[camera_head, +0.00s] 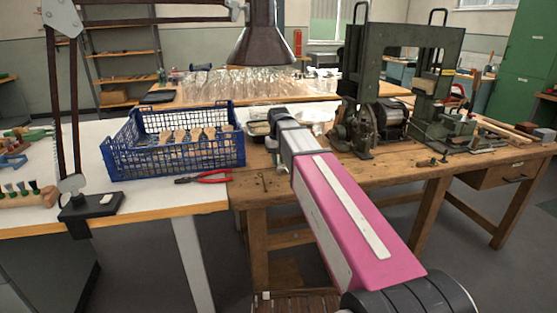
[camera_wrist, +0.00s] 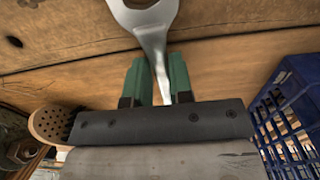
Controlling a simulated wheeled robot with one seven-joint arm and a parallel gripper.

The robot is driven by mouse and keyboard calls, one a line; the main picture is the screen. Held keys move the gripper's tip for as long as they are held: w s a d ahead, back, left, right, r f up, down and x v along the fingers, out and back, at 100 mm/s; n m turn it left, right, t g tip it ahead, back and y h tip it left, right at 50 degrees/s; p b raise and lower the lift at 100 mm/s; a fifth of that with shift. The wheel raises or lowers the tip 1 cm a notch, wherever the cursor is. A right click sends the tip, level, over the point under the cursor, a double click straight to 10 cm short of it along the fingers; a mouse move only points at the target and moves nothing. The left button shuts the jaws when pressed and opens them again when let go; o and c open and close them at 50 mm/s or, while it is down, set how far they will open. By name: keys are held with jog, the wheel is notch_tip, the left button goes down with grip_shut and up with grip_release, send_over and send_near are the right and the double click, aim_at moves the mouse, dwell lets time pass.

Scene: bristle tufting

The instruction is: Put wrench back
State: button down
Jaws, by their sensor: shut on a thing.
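The wrench (camera_wrist: 152,28) is a silver, shiny tool. In the wrist view its open head points up to the top edge, above a brown wooden surface. My gripper (camera_wrist: 157,80) is shut on the wrench's shank, with one green finger on each side. The lower part of the wrench is hidden between the fingers and behind the dark gripper body. In the head view my arm reaches over the wooden workbench (camera_head: 400,172), and the fingers and wrench cannot be made out.
A blue crate (camera_head: 175,160) with wooden-handled pieces stands left of my arm, and shows close at the right in the wrist view (camera_wrist: 290,110). Red-handled pliers (camera_head: 205,178) lie in front of it. A dark green press (camera_head: 400,75) and a grinder (camera_head: 370,125) stand to the right.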

jog(key=c, duration=1)
grip_release()
jog(key=shift+f, duration=0.1)
notch_tip(320, 180, up, 12)
jog(key=shift+r, duration=0.15)
